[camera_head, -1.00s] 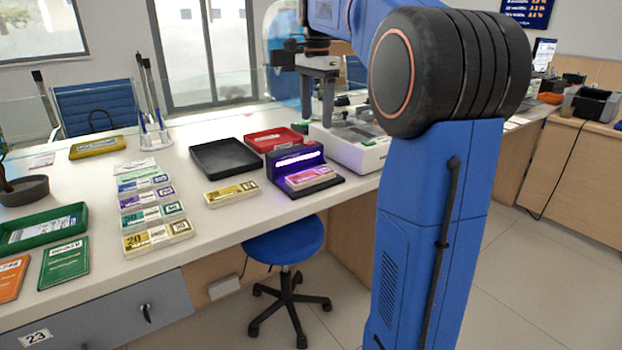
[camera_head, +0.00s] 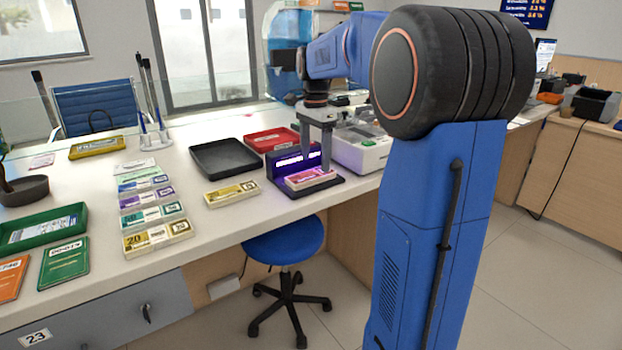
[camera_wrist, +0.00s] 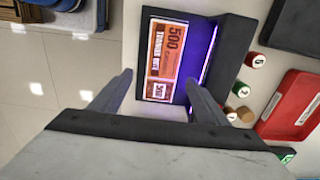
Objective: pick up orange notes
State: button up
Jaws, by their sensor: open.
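The orange notes (camera_wrist: 168,55) lie on the purple-lit black detector (camera_wrist: 222,60) in the wrist view, with "500" printed on them. In the head view the notes look pinkish (camera_head: 310,178) under the purple light of the detector (camera_head: 285,186). My gripper (camera_head: 317,165) is above the notes, fingers pointing down. In the wrist view its two fingers (camera_wrist: 158,82) are apart, one on either side of the near end of the notes, with nothing held between them. I cannot tell the exact height of the fingertips over the notes.
A black tray (camera_head: 225,175) and a red tray (camera_head: 262,146) stand behind the detector. A yellow note bundle (camera_head: 232,193) lies to its left. A white machine (camera_head: 362,155) stands close on the right. The counter edge is near, with a blue stool (camera_head: 285,240) below.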

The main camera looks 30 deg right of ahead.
aim_at(313, 174)
jog(key=shift+w+a+f, duration=0.1)
jog(key=shift+a+f, duration=0.05)
jog(key=shift+f, duration=1.05)
jog(key=shift+w+a+f, duration=0.1)
jog(key=shift+f, duration=1.05)
jog(key=shift+c, duration=0.6)
jog(key=c, duration=1.2)
jog(key=shift+o, duration=0.2)
